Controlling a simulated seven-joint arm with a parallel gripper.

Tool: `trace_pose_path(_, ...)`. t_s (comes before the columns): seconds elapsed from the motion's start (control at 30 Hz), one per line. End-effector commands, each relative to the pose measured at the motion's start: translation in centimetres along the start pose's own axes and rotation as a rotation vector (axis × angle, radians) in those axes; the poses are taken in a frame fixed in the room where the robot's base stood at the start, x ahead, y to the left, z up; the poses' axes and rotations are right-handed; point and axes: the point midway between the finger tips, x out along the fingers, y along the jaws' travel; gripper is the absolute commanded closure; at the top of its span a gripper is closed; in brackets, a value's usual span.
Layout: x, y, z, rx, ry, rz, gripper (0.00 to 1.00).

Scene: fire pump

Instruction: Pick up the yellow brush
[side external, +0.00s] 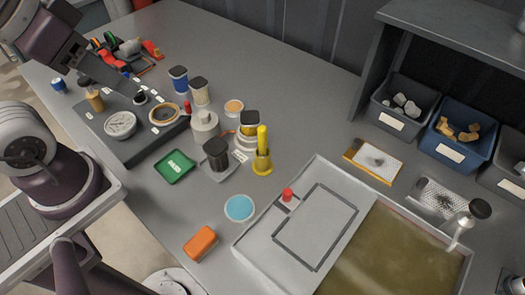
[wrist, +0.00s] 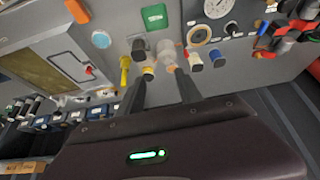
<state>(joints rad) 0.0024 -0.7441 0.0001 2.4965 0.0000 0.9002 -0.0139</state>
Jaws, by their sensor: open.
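The yellow brush (side external: 262,152) stands upright near the middle of the grey table, its handle up and its wider base on or near the tabletop. In the wrist view the yellow brush (wrist: 124,70) lies just left of my fingers. My gripper (wrist: 160,82) is open, with nothing visible between its two fingers. In the side view my arm reaches in from the upper left over the dark panel, well apart from the brush; the fingertips are hard to make out there.
Capped jars (side external: 205,127) and a dark-lidded cup (side external: 216,153) crowd the brush's left side. A large tray (side external: 245,246) lies to its front right. A green dish (side external: 174,167), blue disc (side external: 239,208) and orange block (side external: 201,243) lie nearby. Bins (side external: 402,103) stand under a shelf.

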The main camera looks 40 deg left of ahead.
Motion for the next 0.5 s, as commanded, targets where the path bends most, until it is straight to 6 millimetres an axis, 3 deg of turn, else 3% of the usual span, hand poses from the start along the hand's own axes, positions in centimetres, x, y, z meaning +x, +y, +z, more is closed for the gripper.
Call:
trace_pose_path(0.07, 0.3, 0.5, -1.1, -0.083, -0.034, 0.013, 0.58)
trace_pose_path(0.17, 1.8, 2.2, -4.4, -0.357, -0.138, 0.020, 0.58)
trace_pose_path(0.3, 7.1, 6.7, -8.8, -0.865, -0.303, -0.078, 0.58)
trace_pose_path(0.4, 11.6, 10.2, -9.9, -1.169, -0.367, -0.201, 0.58)
trace_pose_path(0.5, 15.2, 12.8, -9.8, -1.381, -0.385, -0.310, 0.58)
